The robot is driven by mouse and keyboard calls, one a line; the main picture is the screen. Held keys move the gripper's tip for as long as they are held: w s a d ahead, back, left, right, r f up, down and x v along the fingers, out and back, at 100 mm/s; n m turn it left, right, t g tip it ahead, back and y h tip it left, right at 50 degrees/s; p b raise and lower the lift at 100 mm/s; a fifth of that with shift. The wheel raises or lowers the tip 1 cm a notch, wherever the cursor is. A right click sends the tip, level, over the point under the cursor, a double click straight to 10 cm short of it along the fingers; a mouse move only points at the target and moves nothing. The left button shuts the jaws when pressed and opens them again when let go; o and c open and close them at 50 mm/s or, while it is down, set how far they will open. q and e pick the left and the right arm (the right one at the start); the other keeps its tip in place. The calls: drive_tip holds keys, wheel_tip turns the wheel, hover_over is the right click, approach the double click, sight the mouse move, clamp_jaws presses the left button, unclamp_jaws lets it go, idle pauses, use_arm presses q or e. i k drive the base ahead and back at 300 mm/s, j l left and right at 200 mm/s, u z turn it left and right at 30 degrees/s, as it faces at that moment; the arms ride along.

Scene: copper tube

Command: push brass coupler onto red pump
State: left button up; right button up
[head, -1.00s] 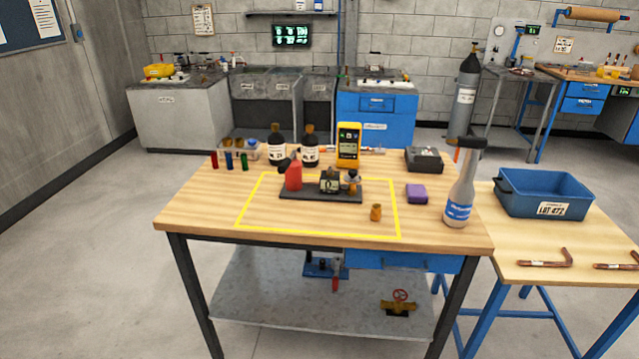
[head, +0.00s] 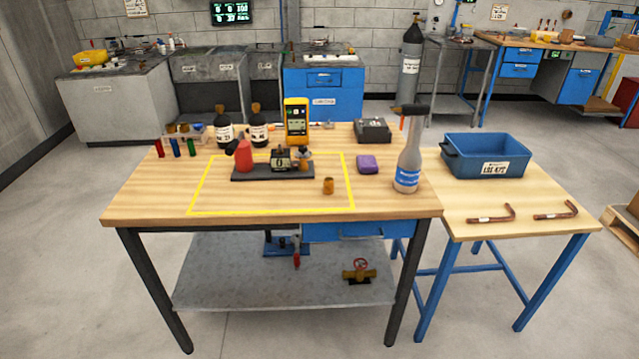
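The brass coupler (head: 328,186) stands on the wooden table inside the yellow outline, near its front right corner. The red pump (head: 242,156) sits on the left end of a dark base plate (head: 272,173) toward the back of the outline. A dark block with a gauge (head: 281,160) and a small brass fitting (head: 304,158) are on the same plate, to the right of the red pump. The coupler is apart from the pump, in front and to the right of it. Neither of my grippers is in view.
A yellow meter (head: 296,122), dark bottles (head: 223,130) and vials (head: 175,147) line the back. A side table holds a blue bin (head: 485,157) and copper tubes (head: 492,215).

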sight(281, 166)
drive_tip(key=i+l+u, duration=0.55)
drive_tip(key=i+l, duration=0.25)
